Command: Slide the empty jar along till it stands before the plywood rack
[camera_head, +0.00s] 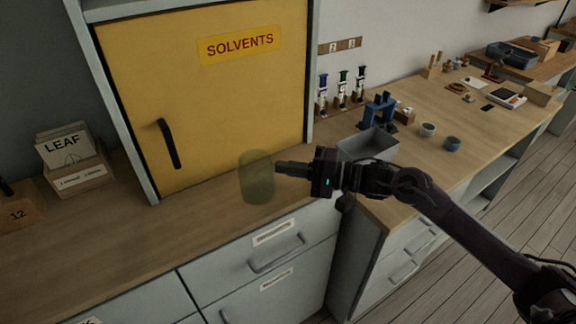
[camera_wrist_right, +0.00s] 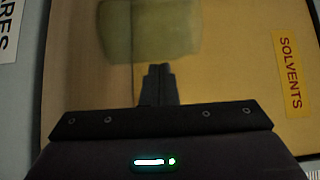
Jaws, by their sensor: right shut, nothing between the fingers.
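The empty jar (camera_head: 257,182), a greenish see-through cylinder, stands upright on the wooden counter before the yellow cabinet. It also shows in the right wrist view (camera_wrist_right: 135,30), partly cut off by the top edge. My right gripper (camera_head: 279,168) is shut and empty, its tips right at the jar's right side; whether they touch is unclear. Its closed fingers show in the wrist view (camera_wrist_right: 158,72). A pale plywood rack (camera_head: 80,180) with cards marked LEAF stands farther left on the counter. My left gripper is not in view.
The yellow SOLVENTS cabinet (camera_head: 215,110) stands behind the jar. Bare counter (camera_head: 165,220) lies between jar and rack. A wooden block marked 12 (camera_head: 18,214) is at far left. A grey bin (camera_head: 368,147) and several small tools stand to the right.

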